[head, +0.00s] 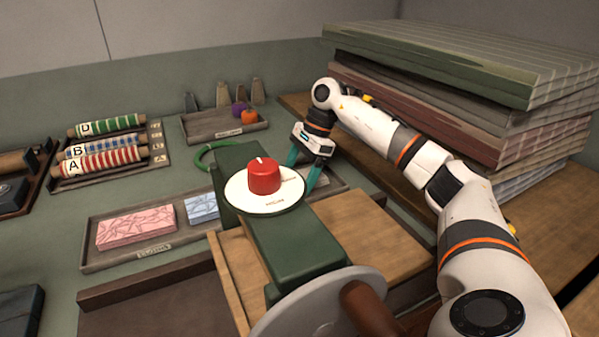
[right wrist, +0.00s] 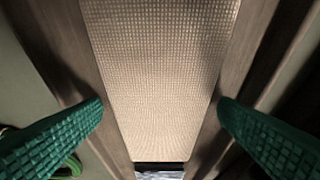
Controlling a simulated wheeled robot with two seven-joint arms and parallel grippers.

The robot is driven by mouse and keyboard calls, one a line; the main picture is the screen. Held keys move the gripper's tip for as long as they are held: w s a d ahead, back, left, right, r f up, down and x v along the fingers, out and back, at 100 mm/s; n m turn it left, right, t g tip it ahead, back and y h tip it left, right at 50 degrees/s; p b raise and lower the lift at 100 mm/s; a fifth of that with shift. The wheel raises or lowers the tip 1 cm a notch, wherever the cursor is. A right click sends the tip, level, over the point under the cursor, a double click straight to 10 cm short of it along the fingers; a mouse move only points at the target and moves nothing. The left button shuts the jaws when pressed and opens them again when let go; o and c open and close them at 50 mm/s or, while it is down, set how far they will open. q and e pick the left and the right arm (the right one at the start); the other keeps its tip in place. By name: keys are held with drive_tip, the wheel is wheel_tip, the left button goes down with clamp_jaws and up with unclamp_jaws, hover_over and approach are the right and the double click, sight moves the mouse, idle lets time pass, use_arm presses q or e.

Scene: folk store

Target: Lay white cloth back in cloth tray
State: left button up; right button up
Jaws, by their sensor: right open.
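The white cloth (right wrist: 160,75) is a pale woven rectangle in the right wrist view. It lies flat between the brown side walls of the cloth tray (right wrist: 237,60). My right gripper (right wrist: 160,120) is open, with its green fingers apart over the tray on either side of the cloth. In the head view the right gripper (head: 303,172) is at the right end of the cloth tray (head: 128,258), just behind the green machine. The white cloth is hidden there. A pink cloth (head: 136,227) and a blue cloth (head: 202,208) lie in the tray's left part. My left gripper is out of view.
The green machine (head: 300,245) with a red knob (head: 264,176) on a white dial stands in front of the tray. Large stacked boards (head: 440,65) rise at the right. A rack of striped rolls (head: 108,165) and a small tray (head: 218,128) stand behind.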

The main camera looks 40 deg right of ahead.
drive_tip(key=shift+r, duration=0.2)
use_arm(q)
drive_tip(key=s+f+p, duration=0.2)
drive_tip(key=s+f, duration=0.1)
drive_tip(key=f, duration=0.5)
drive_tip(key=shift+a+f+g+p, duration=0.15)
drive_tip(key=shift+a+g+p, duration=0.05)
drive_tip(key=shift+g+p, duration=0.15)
use_arm(e)
drive_tip(key=v, duration=1.2)
drive_tip(key=shift+a, duration=0.1)
